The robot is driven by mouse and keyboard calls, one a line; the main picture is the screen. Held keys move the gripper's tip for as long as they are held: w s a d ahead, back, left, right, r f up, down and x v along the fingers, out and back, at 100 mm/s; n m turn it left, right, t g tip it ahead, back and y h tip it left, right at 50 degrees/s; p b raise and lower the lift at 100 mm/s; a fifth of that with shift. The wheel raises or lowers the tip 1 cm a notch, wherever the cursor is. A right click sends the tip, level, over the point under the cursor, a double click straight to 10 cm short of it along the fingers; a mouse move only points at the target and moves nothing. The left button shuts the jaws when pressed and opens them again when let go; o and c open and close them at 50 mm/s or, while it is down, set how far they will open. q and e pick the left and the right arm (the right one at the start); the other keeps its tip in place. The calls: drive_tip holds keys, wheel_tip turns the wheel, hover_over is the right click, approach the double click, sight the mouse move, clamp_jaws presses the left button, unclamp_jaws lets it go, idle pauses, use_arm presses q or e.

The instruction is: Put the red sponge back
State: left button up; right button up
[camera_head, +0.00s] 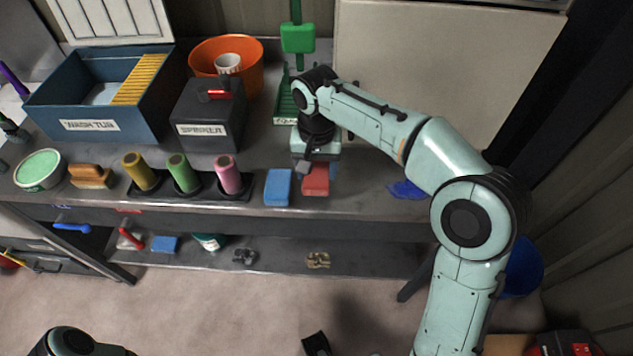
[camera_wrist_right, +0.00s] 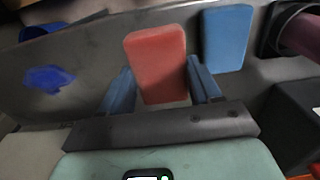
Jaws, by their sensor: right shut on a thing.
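The red sponge (camera_head: 316,180) is at the front of the grey bench top, just right of the blue sponge (camera_head: 278,186). My right gripper (camera_wrist_right: 163,88) reaches down over it from behind and is shut on it, one finger on each side. The wrist view shows the red sponge (camera_wrist_right: 157,62) between the fingers, with the blue sponge (camera_wrist_right: 226,38) close beside it and a small gap between. I cannot tell whether the red sponge touches the bench.
A rack with several coloured rolls (camera_head: 183,175) stands left of the sponges. Behind are a dark box (camera_head: 208,112), a blue tub (camera_head: 95,110) and an orange bucket (camera_head: 247,52). A lower shelf (camera_head: 285,253) holds small items.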

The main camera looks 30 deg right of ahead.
sight(317, 182)
drive_tip(key=shift+f+b, duration=0.35)
drive_tip(key=shift+f, duration=1.85)
drive_tip(key=shift+f, duration=0.2)
drive_tip(key=o, duration=0.9)
drive_tip(key=shift+o, duration=0.2)
wheel_tip(317, 182, up, 12)
drive_tip(key=p, duration=0.2)
drive_tip(key=shift+r+p, duration=0.25)
drive_tip(key=shift+p, duration=0.1)
